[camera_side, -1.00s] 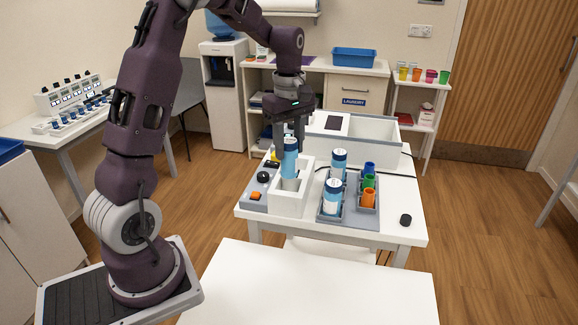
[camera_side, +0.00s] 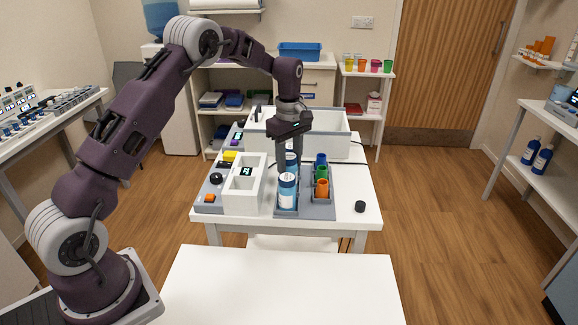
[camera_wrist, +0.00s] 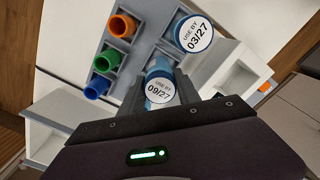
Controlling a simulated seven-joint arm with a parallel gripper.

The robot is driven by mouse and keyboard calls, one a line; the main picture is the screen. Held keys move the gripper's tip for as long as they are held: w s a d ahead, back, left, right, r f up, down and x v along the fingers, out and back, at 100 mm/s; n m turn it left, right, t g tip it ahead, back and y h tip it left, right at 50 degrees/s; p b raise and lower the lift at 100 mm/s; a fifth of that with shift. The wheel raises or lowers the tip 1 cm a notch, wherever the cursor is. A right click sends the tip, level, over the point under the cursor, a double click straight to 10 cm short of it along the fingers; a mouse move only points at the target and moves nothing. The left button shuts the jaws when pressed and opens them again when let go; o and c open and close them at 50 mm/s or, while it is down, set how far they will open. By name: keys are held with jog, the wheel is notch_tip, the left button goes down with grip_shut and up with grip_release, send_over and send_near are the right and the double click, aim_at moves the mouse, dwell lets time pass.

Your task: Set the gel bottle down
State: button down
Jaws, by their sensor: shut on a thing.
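My gripper (camera_side: 290,160) points down over the rear of the grey tray (camera_side: 320,212), shut on a blue bottle (camera_side: 291,159), apparently the gel bottle. In the wrist view its round top (camera_wrist: 159,91), marked "USE BY 09/27", shows between the fingers. The fingers hide much of it in the side view. I cannot tell whether its base touches the tray. A second blue-and-white bottle (camera_side: 287,192) stands upright in the tray in front of it. Its top (camera_wrist: 194,34) reads "USE BY 03/27" in the wrist view.
Blue, green and orange tubes (camera_side: 322,187) stand on the tray's right side. A white holder (camera_side: 243,198) with open wells is to its left. A large white bin (camera_side: 330,143) is behind. A black knob-like piece (camera_side: 360,206) lies near the table's right edge.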

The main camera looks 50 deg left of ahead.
jog(key=shift+f, duration=0.5)
jog(key=shift+f, duration=0.15)
jog(key=c, duration=0.9)
grip_release()
jog(key=shift+o, duration=0.2)
